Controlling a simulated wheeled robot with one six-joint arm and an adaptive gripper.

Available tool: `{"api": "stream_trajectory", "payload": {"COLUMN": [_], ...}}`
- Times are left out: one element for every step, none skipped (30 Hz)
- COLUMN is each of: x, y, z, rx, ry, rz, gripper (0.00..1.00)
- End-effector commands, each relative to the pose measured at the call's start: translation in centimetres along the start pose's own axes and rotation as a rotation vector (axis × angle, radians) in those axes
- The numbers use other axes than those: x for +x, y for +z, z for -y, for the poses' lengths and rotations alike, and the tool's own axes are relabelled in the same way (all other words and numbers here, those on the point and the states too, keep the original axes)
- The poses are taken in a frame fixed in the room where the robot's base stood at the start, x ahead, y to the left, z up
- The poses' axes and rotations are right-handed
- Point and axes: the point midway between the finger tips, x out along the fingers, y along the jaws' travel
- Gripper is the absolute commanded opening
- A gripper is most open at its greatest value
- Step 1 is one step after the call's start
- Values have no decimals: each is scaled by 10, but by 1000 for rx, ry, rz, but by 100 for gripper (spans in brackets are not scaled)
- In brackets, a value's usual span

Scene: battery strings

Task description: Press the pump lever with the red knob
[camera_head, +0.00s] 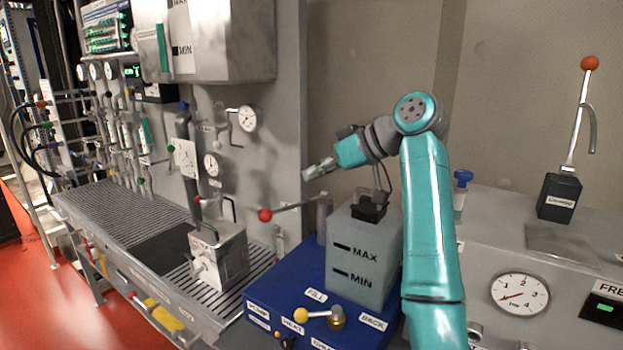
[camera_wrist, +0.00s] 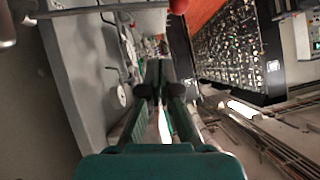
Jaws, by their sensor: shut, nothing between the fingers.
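A grey lever (camera_head: 298,206) with a round red knob (camera_head: 265,215) sticks out to the left from a grey post beside the tank on the blue unit (camera_head: 262,285). The lever lies nearly level, with the knob end slightly lower. My gripper (camera_head: 308,173) is shut and empty, above the lever and to the right of the knob, apart from it. In the wrist view my shut fingers (camera_wrist: 157,92) point away from the camera. A red knob (camera_wrist: 178,5) is cut by the top edge there, beside a grey rod (camera_wrist: 100,9).
A translucent tank (camera_head: 362,262) marked MAX and MIN stands on the blue unit, close under my arm. A yellow-knobbed handle (camera_head: 318,315) sits in front. Another lever with an orange-red knob (camera_head: 590,63) stands upright at right. A metal box (camera_head: 218,255) stands left.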

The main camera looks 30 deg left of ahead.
Motion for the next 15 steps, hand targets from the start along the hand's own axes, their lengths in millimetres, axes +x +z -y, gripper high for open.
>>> {"api": "stream_trajectory", "payload": {"x": [10, 15, 23, 29, 34, 42, 47, 53, 61, 66, 71, 78, 82, 85, 89], "y": [0, 0, 0, 0, 0, 0, 0, 0, 0, 0, 1, 1, 4, 8, 12], "z": [1, 1, 1, 1, 1, 1, 1, 1, 1, 0, 0, 0, 0, 0, 0], "rx": [0, 0, 0, 0, 0, 1, 1, 1, 1, 1, 1, 1, 2, 2, 2], "ry": [-3, -3, -3, -3, -3, -3, -3, -4, -3, -2, -2, -3, -2, -2, -1], "rz": [2, 1, 1, 2, 2, 1, 1, 2, 2, 1, 2, 2, 2, 1, 1], "gripper": [0, 0, 0, 0, 0, 0, 0, 0, 0, 0, 0, 0, 0, 0, 0]}}
